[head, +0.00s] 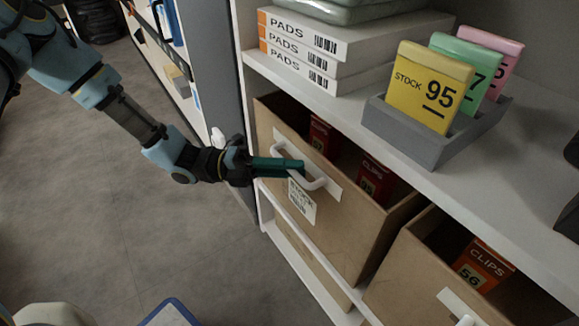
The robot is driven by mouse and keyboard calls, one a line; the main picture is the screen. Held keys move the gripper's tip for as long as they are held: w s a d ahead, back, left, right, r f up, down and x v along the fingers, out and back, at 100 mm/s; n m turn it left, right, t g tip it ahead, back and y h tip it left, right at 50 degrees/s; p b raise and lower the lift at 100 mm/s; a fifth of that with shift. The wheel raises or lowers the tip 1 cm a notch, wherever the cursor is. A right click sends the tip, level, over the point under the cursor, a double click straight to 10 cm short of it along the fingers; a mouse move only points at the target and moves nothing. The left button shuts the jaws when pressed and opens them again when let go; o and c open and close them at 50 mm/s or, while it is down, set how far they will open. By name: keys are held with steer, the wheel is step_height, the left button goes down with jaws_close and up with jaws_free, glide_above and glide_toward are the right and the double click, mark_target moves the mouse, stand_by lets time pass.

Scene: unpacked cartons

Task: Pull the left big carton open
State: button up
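The left big carton (340,225) is a brown open-topped box on the shelf level below the top board. Its front carries a white arched handle (316,185) and a paper label with STOCK on it. My gripper (292,166) comes in from the left, and its teal fingers lie across the handle's bar. They look close together and shut on the bar, though they hide the contact itself. Red boxes (375,180) stand inside the carton. Part of its right side wall shows.
A second brown carton (410,270) with a red CLIPS box (484,265) stands close on the right. Above are PADS boxes (325,50) and a grey tray (420,143) of coloured cards. The grey floor (150,240) in front is mostly clear.

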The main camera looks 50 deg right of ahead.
jaws_close()
stand_by(0.9)
steer(key=w+a+p, duration=0.3)
steer(key=a+p, duration=0.1)
steer(key=a, duration=0.8)
steer(key=w+a+p, duration=0.4)
steer(key=a+p, duration=0.1)
steer(key=a, duration=0.6)
steer(key=shift+w+a, duration=0.3)
steer(key=shift+a, duration=0.1)
steer(key=o, duration=0.5)
jaws_free()
steer(key=v, duration=1)
steer(key=shift+w+a+f, duration=0.1)
steer(key=shift+w+a, duration=0.05)
steer(key=shift+w, duration=0.2)
